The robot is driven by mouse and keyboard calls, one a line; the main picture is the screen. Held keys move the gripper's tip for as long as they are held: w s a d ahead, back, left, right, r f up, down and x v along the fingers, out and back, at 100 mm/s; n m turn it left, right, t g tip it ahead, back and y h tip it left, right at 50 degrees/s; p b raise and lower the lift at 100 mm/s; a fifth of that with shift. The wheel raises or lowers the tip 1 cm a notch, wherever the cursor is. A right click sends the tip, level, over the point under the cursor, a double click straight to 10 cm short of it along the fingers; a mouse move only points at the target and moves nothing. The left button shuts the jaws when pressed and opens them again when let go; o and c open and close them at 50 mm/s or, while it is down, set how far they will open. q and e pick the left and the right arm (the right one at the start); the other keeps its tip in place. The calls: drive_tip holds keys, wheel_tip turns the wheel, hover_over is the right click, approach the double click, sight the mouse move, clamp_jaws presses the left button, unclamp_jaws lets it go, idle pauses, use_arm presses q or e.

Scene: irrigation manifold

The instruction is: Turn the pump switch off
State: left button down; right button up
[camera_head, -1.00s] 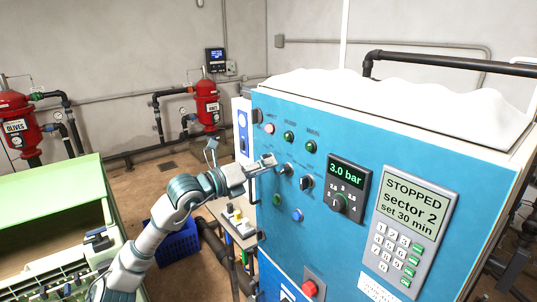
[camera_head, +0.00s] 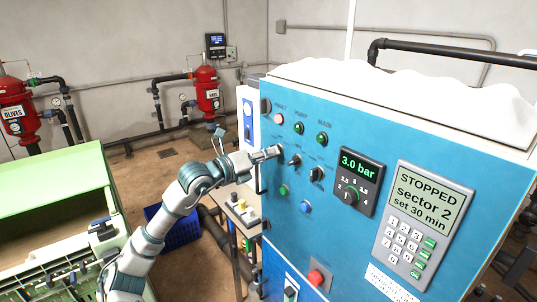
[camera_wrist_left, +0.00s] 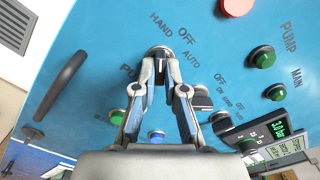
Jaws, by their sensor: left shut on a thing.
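The pump switch (camera_head: 295,160) is a small dark rotary knob on the blue panel, below the row of lamps. In the left wrist view the switch (camera_wrist_left: 160,51) shows at the fingertips, under the marks HAND, OFF and AUTO; a label beside it is partly hidden by a finger. My left gripper (camera_head: 279,152) reaches the panel from the left. Its two fingers (camera_wrist_left: 163,68) converge on the switch and are shut on it. The knob's exact pointing is hard to tell. My right gripper is not in view.
A second black switch (camera_head: 316,174) sits close to the right, with a green button (camera_head: 284,190) and a blue button (camera_head: 306,207) below. A black handle (camera_wrist_left: 62,85) stands out at the panel's left edge. The pressure display (camera_head: 360,166) and keypad (camera_head: 405,240) are further right.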

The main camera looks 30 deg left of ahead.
use_arm(q)
drive_tip(key=shift+a+r+m+b, duration=0.15)
drive_tip(key=shift+m+b, duration=0.2)
drive_tip(key=shift+m, duration=1.8)
drive_tip(key=shift+a+m+b, duration=0.1)
drive_tip(key=shift+m+b, duration=0.25)
drive_tip(key=shift+m, duration=1.8)
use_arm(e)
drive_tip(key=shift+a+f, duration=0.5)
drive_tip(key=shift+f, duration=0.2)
use_arm(q)
drive_tip(key=c, duration=1.2)
unclamp_jaws()
drive_tip(key=shift+c, duration=0.2)
drive_tip(key=shift+a, duration=0.1)
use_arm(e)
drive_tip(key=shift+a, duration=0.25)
use_arm(q)
drive_tip(key=shift+a, duration=0.1)
